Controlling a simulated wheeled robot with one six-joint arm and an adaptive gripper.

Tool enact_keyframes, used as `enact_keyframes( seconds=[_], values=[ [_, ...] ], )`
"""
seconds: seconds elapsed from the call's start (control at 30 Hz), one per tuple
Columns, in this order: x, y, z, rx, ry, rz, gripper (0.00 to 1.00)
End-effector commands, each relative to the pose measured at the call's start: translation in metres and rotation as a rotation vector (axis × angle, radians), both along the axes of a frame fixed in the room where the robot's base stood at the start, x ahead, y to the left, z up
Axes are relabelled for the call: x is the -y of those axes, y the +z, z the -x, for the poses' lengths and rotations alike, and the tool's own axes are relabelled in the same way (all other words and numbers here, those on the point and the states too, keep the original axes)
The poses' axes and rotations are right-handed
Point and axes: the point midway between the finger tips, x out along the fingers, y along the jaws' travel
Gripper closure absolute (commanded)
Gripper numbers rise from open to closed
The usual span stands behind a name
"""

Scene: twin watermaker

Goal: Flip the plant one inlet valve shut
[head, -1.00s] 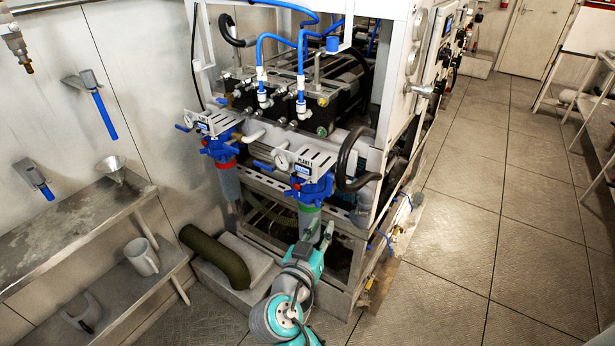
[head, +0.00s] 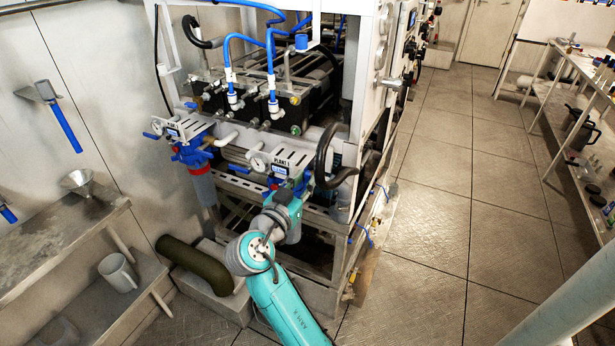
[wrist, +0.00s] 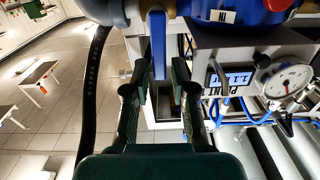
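The blue lever handle (wrist: 157,42) of the inlet valve hangs straight down in the wrist view, beside a blue housing cap (wrist: 255,5) with an "IN" tag (wrist: 222,16). My gripper (wrist: 159,70) is open, one finger on each side of the lever's lower part, with gaps visible; contact is not clear. In the head view the PLANT 1 bracket (head: 293,158) is at the front of the frame, and my arm (head: 262,240) reaches up to the housing beneath it. The fingertips and lever are hidden there.
A pressure gauge (wrist: 288,78) and the PLANT 1 plate (wrist: 229,76) are right of my gripper. A black hose (wrist: 95,90) runs on its left. A second filter with a red collar (head: 201,170) stands left of PLANT 1. Floor is clear on the right.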

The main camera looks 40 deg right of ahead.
Motion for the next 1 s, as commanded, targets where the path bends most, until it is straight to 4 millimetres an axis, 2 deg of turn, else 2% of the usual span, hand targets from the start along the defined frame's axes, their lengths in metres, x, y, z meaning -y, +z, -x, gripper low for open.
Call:
enact_keyframes(
  seconds=[0.2,0.53,0.63,1.0],
  values=[
    [0.017,0.0,-0.006,0.0,0.0,0.0,0.75],
    [0.02,0.0,-0.007,0.0,0.001,0.0,0.75],
    [0.02,0.0,-0.007,0.0,0.001,0.001,1.0],
    [0.018,0.0,-0.01,-0.055,0.001,0.02,1.0]
  ],
)
